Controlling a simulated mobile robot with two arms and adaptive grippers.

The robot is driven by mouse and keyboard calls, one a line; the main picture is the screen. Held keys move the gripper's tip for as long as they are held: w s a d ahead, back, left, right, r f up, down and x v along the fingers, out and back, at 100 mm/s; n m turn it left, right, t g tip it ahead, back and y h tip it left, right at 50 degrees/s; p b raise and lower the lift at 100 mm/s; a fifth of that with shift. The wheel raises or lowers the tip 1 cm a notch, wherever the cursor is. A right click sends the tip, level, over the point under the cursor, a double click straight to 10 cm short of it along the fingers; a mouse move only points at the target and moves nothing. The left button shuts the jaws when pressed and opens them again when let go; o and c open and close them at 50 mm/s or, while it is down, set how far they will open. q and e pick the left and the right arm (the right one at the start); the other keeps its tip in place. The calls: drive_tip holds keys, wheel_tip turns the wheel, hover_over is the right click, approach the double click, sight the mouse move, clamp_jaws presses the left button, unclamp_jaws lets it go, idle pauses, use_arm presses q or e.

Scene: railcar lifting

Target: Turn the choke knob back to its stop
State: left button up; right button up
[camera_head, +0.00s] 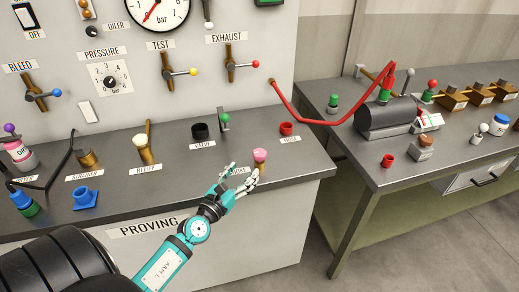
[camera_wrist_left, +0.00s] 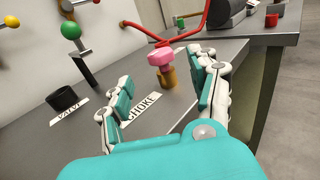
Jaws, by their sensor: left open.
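The choke knob is a pink knob (camera_head: 260,155) on a short brass body, standing on the bench behind a label that reads CHOKE in the left wrist view. There the pink knob (camera_wrist_left: 160,56) sits ahead of my left gripper (camera_wrist_left: 160,88), slightly beyond the fingertips and nearer the right finger. My left gripper also shows in the head view (camera_head: 242,174), beside the knob on its left and front side. It is open with nothing between its fingers. I cannot tell from these views whether a finger touches the knob. My right gripper is not in view.
A black cup (camera_head: 200,132) at the VALVE label and a green-knobbed lever (camera_head: 225,120) stand left of the knob. A red cup (camera_head: 287,129) stands behind it, near a red hose (camera_head: 330,123) running to the other bench. The bench's right edge is close.

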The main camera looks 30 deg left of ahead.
sight(257, 157)
use_arm(q)
drive_tip(key=w, duration=1)
drive_tip(key=shift+w+a, duration=0.25)
drive_tip(key=shift+a, duration=0.15)
drive_tip(key=shift+c, duration=0.9)
drive_tip(key=c, duration=1)
drive_tip(key=shift+f+n+y+p, duration=0.1)
drive_tip(key=shift+n+y+p, duration=0.2)
drive_tip(key=shift+y+p, duration=0.35)
